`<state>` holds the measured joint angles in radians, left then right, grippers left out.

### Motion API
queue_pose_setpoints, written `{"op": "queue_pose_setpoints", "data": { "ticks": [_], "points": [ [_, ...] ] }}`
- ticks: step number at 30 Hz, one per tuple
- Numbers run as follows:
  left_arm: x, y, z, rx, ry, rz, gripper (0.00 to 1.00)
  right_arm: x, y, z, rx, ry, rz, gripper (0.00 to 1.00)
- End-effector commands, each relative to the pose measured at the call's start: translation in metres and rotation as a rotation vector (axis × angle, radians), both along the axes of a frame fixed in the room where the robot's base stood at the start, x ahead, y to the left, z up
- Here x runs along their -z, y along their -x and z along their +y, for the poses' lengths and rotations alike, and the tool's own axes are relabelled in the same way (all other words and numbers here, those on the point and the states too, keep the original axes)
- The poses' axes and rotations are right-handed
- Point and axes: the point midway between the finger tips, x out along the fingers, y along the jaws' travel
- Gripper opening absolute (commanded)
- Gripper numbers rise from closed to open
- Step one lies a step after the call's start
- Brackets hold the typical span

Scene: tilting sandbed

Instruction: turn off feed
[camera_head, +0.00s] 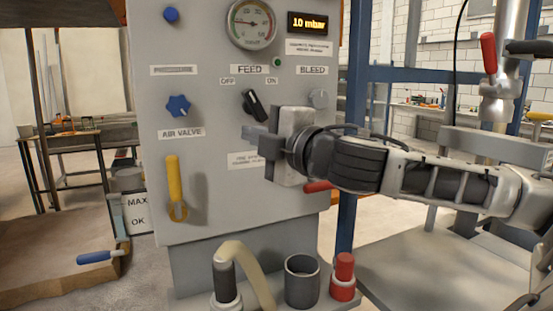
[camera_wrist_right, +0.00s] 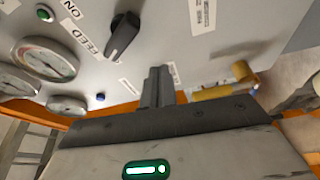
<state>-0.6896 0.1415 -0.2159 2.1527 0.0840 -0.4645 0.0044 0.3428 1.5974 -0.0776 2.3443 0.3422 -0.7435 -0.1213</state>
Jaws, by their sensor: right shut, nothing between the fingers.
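The black FEED knob (camera_head: 254,104) is on the grey control panel (camera_head: 215,210), below the OFF label (camera_head: 228,82) and ON label (camera_head: 272,81). Its long axis leans up and left, towards OFF. It also shows in the right wrist view (camera_wrist_right: 122,36). My right gripper (camera_head: 254,136) is just below the knob, in front of the panel. Its fingers (camera_wrist_right: 157,86) are together and empty, and look apart from the knob in the wrist view. A green lamp (camera_head: 277,62) is above ON. My left gripper is not in view.
A blue star-shaped air valve knob (camera_head: 178,106) and a yellow handle (camera_head: 174,186) are at left. A gauge (camera_head: 251,23) and a display reading 10 mbar (camera_head: 309,23) are above.

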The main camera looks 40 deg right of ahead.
Motion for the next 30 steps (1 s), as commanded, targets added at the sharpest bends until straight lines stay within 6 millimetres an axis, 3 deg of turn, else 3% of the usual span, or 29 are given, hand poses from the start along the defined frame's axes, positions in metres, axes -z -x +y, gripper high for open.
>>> {"op": "queue_pose_setpoints", "data": {
  "ticks": [1, 3, 18, 30],
  "points": [
    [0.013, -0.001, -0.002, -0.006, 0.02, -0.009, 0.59, 0.009, 0.005, 0.001, 0.001, 0.01, -0.003, 0.0],
    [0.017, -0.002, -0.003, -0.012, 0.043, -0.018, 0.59, 0.009, 0.011, 0.003, 0.001, 0.011, -0.003, 0.0],
    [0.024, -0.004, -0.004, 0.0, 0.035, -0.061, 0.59, -0.007, 0.053, 0.003, -0.002, 0.007, -0.002, 0.0],
    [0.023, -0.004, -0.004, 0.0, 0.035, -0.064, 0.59, -0.009, 0.059, 0.002, -0.002, 0.0, 0.001, 0.0]
  ]
}}
